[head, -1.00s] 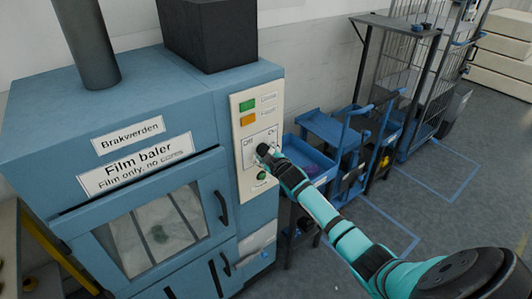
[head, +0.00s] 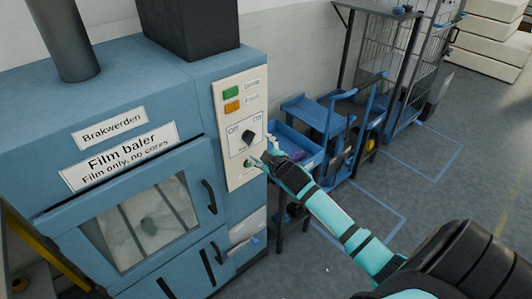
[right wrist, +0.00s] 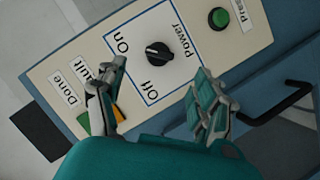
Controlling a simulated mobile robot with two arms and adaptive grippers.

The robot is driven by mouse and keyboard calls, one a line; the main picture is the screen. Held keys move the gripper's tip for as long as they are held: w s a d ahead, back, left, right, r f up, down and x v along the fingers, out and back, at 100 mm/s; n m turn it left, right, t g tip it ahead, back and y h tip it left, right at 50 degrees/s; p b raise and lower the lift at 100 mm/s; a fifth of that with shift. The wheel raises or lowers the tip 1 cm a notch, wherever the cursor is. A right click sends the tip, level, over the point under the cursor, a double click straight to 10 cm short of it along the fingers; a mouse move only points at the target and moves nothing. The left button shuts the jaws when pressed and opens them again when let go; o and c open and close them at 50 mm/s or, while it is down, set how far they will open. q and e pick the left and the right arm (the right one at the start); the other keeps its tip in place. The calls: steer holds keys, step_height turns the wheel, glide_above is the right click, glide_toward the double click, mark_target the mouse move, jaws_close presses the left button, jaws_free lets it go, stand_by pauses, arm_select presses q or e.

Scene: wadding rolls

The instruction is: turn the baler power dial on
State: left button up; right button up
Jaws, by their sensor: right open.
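The black power dial (head: 247,137) sits on the cream control panel of the blue film baler, between the Off and On labels. It also shows in the right wrist view (right wrist: 159,53), where its long grip lies sideways and its light mark appears to face the On label. My right gripper (head: 262,161) is just below and right of the dial in the head view, apart from it. In the right wrist view its two fingers (right wrist: 161,72) are spread and empty, with the dial beyond and between them. My left gripper is not in view.
Blue trolleys (head: 325,115) and a wire cage (head: 385,60) stand right of the baler.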

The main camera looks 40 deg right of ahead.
steer(key=shift+v, duration=1.55)
steer(key=s+a+f+m+g+b, duration=0.15)
steer(key=s+f, duration=0.35)
steer(key=f, duration=0.7)
steer(key=s+a+f+g+y+b, duration=0.1)
steer(key=s+f+g+b, duration=0.3)
steer(key=f, duration=0.9)
steer(key=s+a+f+m+g+p, duration=0.15)
steer(key=s+f, duration=0.45)
steer(key=f, duration=0.6)
steer(key=s+a+f+g+b, duration=0.1)
steer(key=s+a+f, duration=0.3)
steer(key=s+f, duration=0.4)
steer(key=s+a+f+m+g+y+b, duration=0.1)
steer(key=s+a+f+g+b, duration=0.1)
steer(key=s+f, duration=0.6)
steer(key=s+a+f+g+y+b, duration=0.1)
steer(key=s+a+f, duration=0.5)
steer(key=s, duration=1.3)
steer(key=shift+s+a+f+m+g+b, duration=0.2)
steer(key=shift+a+f+m+g+b, duration=0.25)
steer(key=shift+f+g, duration=0.65)
